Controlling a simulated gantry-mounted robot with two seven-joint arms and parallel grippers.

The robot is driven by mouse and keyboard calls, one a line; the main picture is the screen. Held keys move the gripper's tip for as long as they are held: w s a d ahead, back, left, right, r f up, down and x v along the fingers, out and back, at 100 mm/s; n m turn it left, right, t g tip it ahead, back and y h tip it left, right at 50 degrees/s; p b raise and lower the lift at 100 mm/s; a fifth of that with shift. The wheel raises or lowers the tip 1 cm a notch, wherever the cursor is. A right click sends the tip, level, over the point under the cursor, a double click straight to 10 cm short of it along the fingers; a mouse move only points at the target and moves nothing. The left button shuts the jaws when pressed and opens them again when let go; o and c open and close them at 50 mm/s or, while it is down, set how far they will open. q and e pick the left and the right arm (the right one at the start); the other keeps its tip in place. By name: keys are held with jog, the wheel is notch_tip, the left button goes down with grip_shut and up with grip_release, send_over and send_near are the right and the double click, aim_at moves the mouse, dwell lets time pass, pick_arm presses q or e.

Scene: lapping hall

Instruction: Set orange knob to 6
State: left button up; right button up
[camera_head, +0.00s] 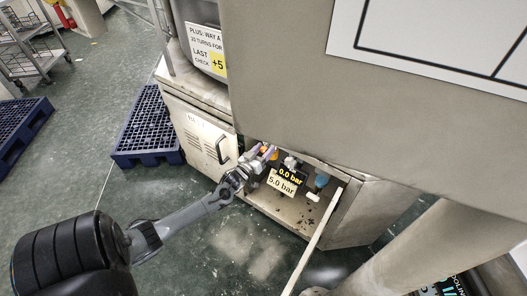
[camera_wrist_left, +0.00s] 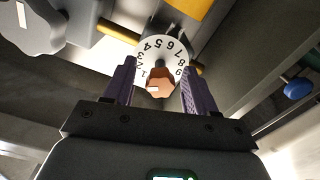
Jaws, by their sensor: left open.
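The orange knob (camera_wrist_left: 160,84) sits in front of a white dial (camera_wrist_left: 164,52) with black numbers in the left wrist view. A pale mark shows low on the knob's left side, below the 1; I cannot tell the exact setting. My left gripper (camera_wrist_left: 159,68) is open, with one purple finger on each side of the knob; contact is not clear. In the head view, my left gripper (camera_head: 262,157) reaches into the open cabinet, and the orange knob (camera_head: 265,149) shows small between its fingers.
A black display (camera_head: 290,175) reads 0.0 bar, above a label (camera_head: 281,186) reading 5.0 bar. A blue knob (camera_head: 321,181) is to the right. The cabinet floor (camera_head: 290,209) lies below. A handled door (camera_head: 205,140) stands left. Blue pallets (camera_head: 149,125) lie on the floor.

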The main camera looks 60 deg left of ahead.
pick_arm(q)
jog(key=shift+c, duration=0.4)
grip_shut()
